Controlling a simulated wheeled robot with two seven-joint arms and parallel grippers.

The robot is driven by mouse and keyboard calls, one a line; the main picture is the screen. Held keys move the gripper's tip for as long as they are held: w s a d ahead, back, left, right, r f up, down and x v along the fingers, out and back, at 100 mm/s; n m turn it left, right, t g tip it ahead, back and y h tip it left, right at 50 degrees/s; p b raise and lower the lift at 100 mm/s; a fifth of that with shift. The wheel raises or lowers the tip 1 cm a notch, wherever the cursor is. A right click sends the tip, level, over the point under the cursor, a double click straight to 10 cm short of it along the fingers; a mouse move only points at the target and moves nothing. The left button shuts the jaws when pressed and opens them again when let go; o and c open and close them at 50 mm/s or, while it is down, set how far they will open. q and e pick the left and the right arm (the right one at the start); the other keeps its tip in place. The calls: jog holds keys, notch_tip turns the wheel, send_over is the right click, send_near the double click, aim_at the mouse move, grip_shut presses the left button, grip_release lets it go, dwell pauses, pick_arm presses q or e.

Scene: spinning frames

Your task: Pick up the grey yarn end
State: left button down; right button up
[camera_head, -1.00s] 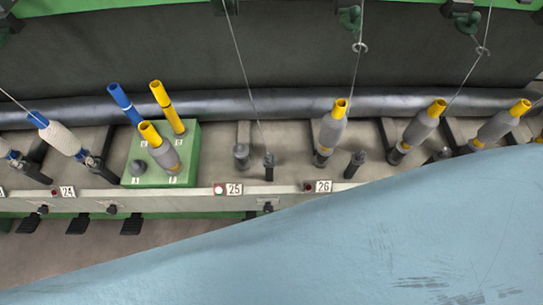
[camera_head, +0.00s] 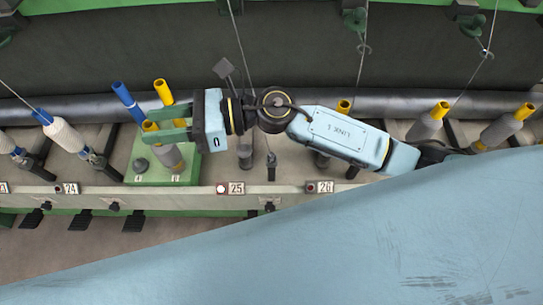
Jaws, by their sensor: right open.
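The bobbin with grey yarn (camera_head: 168,157) leans in the green block (camera_head: 190,173), its yellow tube top just left of the fingers' middle. A loose yarn end on it is too small to tell. My right gripper (camera_head: 147,126) reaches in from the right with its green fingers apart, one above and one below the yellow top in the picture. Its lower finger hides part of the bobbin; I cannot tell whether it touches. A thin grey thread (camera_head: 241,50) hangs down toward the spindle (camera_head: 271,167) above the 25 label and passes behind my right arm. My left gripper is out of view.
Grey-yarn bobbins (camera_head: 424,126) stand on the right, white-yarn bobbins (camera_head: 65,139) on the left. A grey rail (camera_head: 120,197) with number labels runs in front.

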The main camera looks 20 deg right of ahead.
notch_tip(320, 180, down, 4)
jog(key=s+r+n+g+h, duration=0.1)
jog(key=s+n+g+h, duration=0.25)
jog(key=n, duration=0.35)
jog(key=n+t+h, duration=0.1)
jog(key=n+h, duration=1.1)
jog(key=h, duration=0.3)
send_over(272, 154)
jog(key=s, duration=0.1)
notch_tip(272, 154, down, 18)
jog(key=shift+w+a+f, duration=0.1)
jog(key=shift+w+f, duration=0.15)
jog(key=shift+f, duration=1.15)
jog(key=shift+w+f, duration=0.2)
jog(key=shift+f, duration=1.2)
jog(key=c, duration=0.8)
